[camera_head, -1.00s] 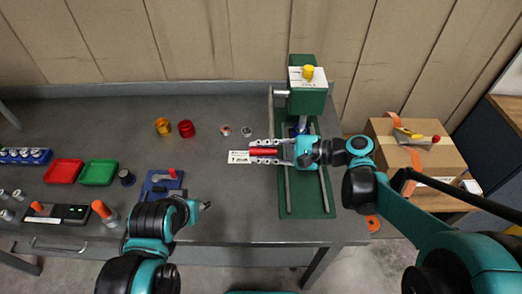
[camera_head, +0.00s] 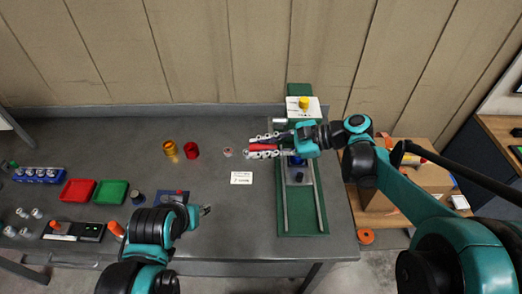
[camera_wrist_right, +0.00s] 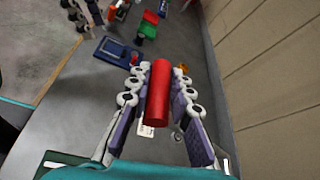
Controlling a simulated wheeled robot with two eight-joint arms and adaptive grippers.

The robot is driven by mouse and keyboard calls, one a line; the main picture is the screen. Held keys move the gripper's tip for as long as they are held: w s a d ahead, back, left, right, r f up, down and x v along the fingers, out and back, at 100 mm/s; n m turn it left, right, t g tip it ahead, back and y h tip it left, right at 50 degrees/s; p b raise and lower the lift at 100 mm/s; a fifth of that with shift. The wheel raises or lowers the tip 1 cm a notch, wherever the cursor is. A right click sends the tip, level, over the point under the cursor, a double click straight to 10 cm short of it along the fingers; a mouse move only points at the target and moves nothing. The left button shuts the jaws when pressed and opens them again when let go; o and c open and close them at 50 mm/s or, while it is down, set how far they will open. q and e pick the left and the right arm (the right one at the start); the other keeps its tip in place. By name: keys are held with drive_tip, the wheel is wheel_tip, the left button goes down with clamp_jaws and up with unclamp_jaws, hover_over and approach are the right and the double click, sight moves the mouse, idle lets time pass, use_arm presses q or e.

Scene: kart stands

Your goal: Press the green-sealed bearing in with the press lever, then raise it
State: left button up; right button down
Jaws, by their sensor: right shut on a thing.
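The press (camera_head: 305,215) has a green base with two rails, and a head with a white label and yellow knob (camera_head: 303,102). My right gripper (camera_head: 263,147) is shut on the red lever grip (camera_head: 262,147), left of the press head. In the right wrist view the red grip (camera_wrist_right: 158,92) lies between both fingers. A blue part (camera_head: 297,160) shows below the head, above a dark round piece on a grey plate (camera_head: 300,177). I cannot make out the green-sealed bearing. My left gripper (camera_head: 207,209) hangs over the front of the bench, apart from everything; its jaws are too small to read.
A small ring (camera_head: 228,152) and a white card (camera_head: 241,178) lie left of the press. Red (camera_head: 77,191) and green (camera_head: 110,193) trays sit left. A cardboard box (camera_head: 405,185) stands right.

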drive_tip(key=shift+w+r, duration=0.2)
drive_tip(key=shift+r, duration=0.15)
drive_tip(key=c, duration=1.4)
unclamp_jaws()
drive_tip(key=shift+o, duration=0.2)
drive_tip(key=v, duration=1.2)
